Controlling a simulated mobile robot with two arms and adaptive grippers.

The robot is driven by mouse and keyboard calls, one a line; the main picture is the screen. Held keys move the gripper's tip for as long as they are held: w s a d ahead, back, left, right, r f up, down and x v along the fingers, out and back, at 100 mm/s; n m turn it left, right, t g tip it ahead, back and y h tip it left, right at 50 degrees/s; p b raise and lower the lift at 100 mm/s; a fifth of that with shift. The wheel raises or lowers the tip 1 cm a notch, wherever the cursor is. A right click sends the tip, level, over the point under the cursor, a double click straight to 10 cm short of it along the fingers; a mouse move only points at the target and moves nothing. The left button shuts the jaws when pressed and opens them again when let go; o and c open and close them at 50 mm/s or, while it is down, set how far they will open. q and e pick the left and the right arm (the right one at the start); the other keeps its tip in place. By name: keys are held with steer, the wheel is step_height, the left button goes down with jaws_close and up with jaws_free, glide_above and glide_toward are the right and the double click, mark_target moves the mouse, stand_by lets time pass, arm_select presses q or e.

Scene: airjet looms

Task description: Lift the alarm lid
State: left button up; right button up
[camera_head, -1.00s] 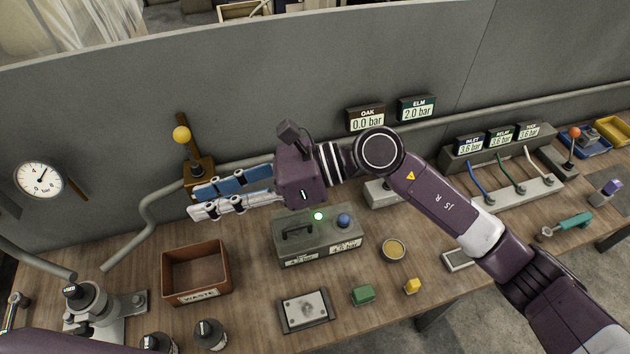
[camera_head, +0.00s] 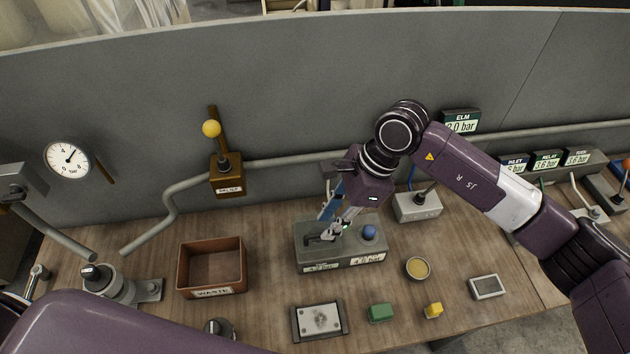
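The alarm box (camera_head: 375,255) is a grey case on the bench with a dark handle (camera_head: 318,239) at its left, a blue dome button (camera_head: 369,232) at its right and labels on its front. Its lid looks closed. My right gripper (camera_head: 333,231) points down onto the top of the box, beside the right end of the handle. Its blue and pale fingers hide part of the box top and overlap each other, so neither the gap between them nor contact with the handle can be told. My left gripper is out of view.
A brown waste bin (camera_head: 184,270) stands left of the box. A switch box (camera_head: 418,207) stands behind it at right. A metal plate (camera_head: 319,321), a green block (camera_head: 380,312), a yellow block (camera_head: 433,310) and a round cup (camera_head: 417,268) lie in front and right. A yellow-knobbed relief lever (camera_head: 226,170) stands back left.

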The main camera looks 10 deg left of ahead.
mark_target(319, 234)
steer(key=x, duration=0.3)
steer(key=shift+s+a+f, duration=0.1)
steer(key=shift+f, duration=0.05)
steer(key=shift+f+b, duration=0.1)
steer(key=shift+b, duration=0.25)
steer(key=shift+b, duration=0.35)
jaws_close()
